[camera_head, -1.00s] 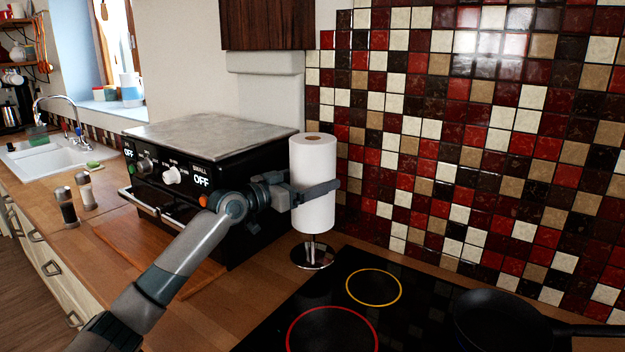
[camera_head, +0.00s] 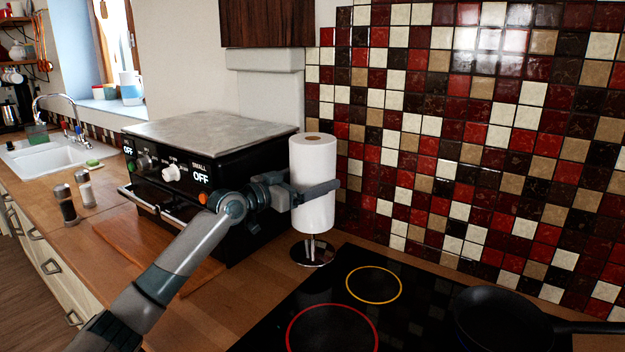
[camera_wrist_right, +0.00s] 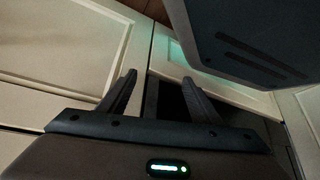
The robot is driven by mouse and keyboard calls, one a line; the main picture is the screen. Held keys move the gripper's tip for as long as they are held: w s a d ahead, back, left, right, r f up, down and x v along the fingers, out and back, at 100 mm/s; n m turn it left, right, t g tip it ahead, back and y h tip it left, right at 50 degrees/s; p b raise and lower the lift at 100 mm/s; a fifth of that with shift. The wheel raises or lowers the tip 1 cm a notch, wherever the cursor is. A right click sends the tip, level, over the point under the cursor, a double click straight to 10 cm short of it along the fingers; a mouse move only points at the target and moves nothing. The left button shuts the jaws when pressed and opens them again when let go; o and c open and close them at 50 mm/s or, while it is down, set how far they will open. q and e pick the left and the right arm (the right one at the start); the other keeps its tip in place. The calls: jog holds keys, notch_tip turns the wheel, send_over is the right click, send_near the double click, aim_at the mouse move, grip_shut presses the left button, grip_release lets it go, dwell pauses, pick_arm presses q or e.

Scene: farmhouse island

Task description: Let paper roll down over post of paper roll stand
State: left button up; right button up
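The white paper roll (camera_head: 313,216) is upright in the head view, with the brown hole of its core showing on top. My left gripper (camera_head: 322,188) is shut on it around its middle, from the left. The paper roll stand (camera_head: 312,257) is a round shiny metal base on the counter under the roll. Its thin post (camera_head: 311,246) shows between base and roll; its upper part is hidden behind or inside the roll, I cannot tell which. The roll's lower end is above the base. My right gripper (camera_wrist_right: 160,88) shows in the right wrist view, open and empty, facing cabinet fronts.
A black oven (camera_head: 190,180) with a metal top stands close on the left, near my left wrist. A black cooktop (camera_head: 400,315) is in front of the stand, with a dark pan (camera_head: 500,315) at right. The tiled wall (camera_head: 430,150) is just behind the roll.

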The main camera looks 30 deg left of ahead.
pick_arm(q)
jog(key=shift+f, duration=0.2)
pick_arm(e)
jog(key=shift+w+a+r, duration=0.15)
jog(key=shift+w, duration=0.1)
pick_arm(q)
jog(key=shift+a+f+b, duration=0.1)
jog(key=shift+f+b, duration=1.25)
jog(key=shift+f, duration=0.2)
pick_arm(e)
jog(key=shift+w+f, duration=0.15)
jog(key=shift+f, duration=0.2)
pick_arm(q)
jog(key=shift+f+b, duration=0.55)
jog(key=shift+f, duration=0.1)
pick_arm(e)
jog(key=shift+f+g, duration=0.35)
jog(key=shift+g, duration=0.15)
pick_arm(q)
jog(key=shift+f+b, duration=0.7)
jog(key=shift+f, duration=0.25)
pick_arm(e)
jog(key=shift+d+f+g+h, duration=0.3)
jog(key=shift+d+g, duration=0.1)
jog(key=shift+d, duration=0.1)
pick_arm(q)
jog(key=shift+f, duration=0.3)
pick_arm(e)
jog(key=shift+d+f, duration=0.15)
jog(key=shift+d, duration=0.2)
